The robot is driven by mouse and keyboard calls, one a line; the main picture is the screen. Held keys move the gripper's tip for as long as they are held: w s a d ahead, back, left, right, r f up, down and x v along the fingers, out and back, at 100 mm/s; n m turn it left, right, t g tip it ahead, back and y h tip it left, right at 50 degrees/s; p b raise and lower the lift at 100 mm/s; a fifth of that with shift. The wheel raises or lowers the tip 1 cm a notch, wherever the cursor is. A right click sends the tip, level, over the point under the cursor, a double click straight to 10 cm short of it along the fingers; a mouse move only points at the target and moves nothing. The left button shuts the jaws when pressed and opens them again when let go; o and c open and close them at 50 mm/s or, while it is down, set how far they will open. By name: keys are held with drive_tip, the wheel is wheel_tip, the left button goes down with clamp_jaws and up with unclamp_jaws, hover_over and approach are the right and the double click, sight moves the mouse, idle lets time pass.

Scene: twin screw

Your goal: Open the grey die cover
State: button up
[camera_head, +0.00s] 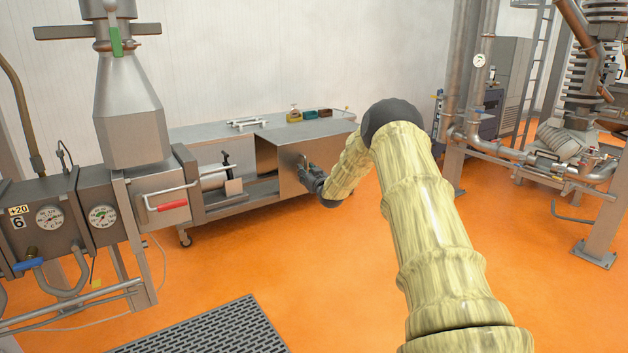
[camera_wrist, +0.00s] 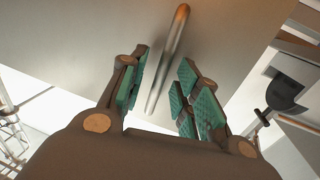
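The grey die cover (camera_head: 292,150) appears to be the boxy metal housing at the right part of the wheeled metal table. In the wrist view its flat face (camera_wrist: 90,30) fills the upper part, with a bar handle (camera_wrist: 168,60) on it. My gripper (camera_head: 308,168) is at the front face of this housing, with my arm reaching in from the right. In the wrist view my gripper (camera_wrist: 162,88) is open, with its green finger pads apart on either side of the handle's lower end. I cannot tell whether the pads touch the handle.
The extruder's end block with a red-gripped handle (camera_head: 172,206) stands left of the table (camera_head: 200,133). A hopper (camera_head: 130,115) rises above it. Small coloured containers (camera_head: 310,114) sit on the tabletop. A floor grate (camera_head: 210,328) lies in front, and the orange floor between is clear.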

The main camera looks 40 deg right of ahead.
drive_tip(key=v, duration=1)
drive_tip(key=shift+s, duration=0.35)
drive_tip(key=shift+a, duration=0.1)
